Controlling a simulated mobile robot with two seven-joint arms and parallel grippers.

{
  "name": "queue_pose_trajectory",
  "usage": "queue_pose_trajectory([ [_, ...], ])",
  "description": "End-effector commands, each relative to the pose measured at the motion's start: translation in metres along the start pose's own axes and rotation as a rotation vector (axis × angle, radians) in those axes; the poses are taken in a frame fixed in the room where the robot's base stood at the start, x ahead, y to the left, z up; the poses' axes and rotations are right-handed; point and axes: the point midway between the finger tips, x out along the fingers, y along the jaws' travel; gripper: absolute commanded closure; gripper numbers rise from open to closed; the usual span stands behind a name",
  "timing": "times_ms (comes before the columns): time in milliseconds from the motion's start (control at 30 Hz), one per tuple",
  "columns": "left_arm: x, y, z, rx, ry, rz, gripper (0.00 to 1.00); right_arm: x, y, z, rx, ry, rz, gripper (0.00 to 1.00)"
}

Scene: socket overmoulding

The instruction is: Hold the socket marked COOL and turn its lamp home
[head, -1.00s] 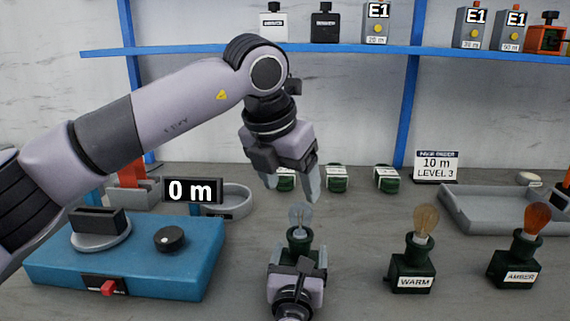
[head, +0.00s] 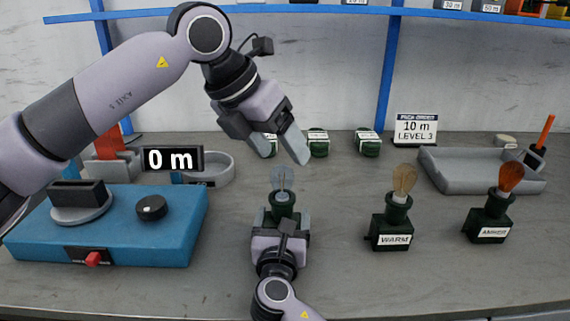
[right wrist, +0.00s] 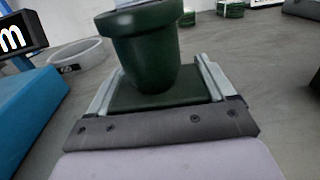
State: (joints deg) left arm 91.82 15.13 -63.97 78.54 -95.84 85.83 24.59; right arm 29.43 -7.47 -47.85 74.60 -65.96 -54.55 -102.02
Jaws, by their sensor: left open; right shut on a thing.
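A dark green socket (head: 282,208) with a clear lamp (head: 283,178) upright in its top stands at front centre. Its label is hidden, so I cannot read COOL on it. My right gripper (head: 281,222) is shut on the socket's base from the front. In the right wrist view the socket (right wrist: 147,55) stands between its two fingers, and the lamp is mostly cut off by the top edge. My left gripper (head: 283,150) is open and empty, tilted, with its fingertips just above the lamp and apart from it.
Sockets marked WARM (head: 393,226) and AMBER (head: 491,218), each with a lamp, stand to the right. A blue machine (head: 175,225) with a "0 m" display (head: 172,159) is at left. Green reels (head: 318,143), an order sign (head: 416,130) and a grey tray (head: 470,183) are behind.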

Motion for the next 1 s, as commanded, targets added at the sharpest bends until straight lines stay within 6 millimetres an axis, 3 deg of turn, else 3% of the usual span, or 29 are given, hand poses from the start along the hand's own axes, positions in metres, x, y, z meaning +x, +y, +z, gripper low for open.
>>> queue_pose_trajectory([
  [200, 0.022, -0.004, -0.009, 0.062, -0.191, -0.26, 0.29, 0.0, 0.0, 0.001, 0.0, -0.001, 0.0, 0.46],
  [500, 0.019, 0.013, -0.022, 0.082, -0.541, -0.449, 0.29, 0.0, 0.0, 0.001, 0.0, -0.001, 0.0, 0.46],
  [1000, 0.041, 0.056, -0.077, 0.235, -0.965, -0.207, 0.29, 0.0, 0.0, 0.001, 0.0, -0.001, 0.0, 0.46],
])
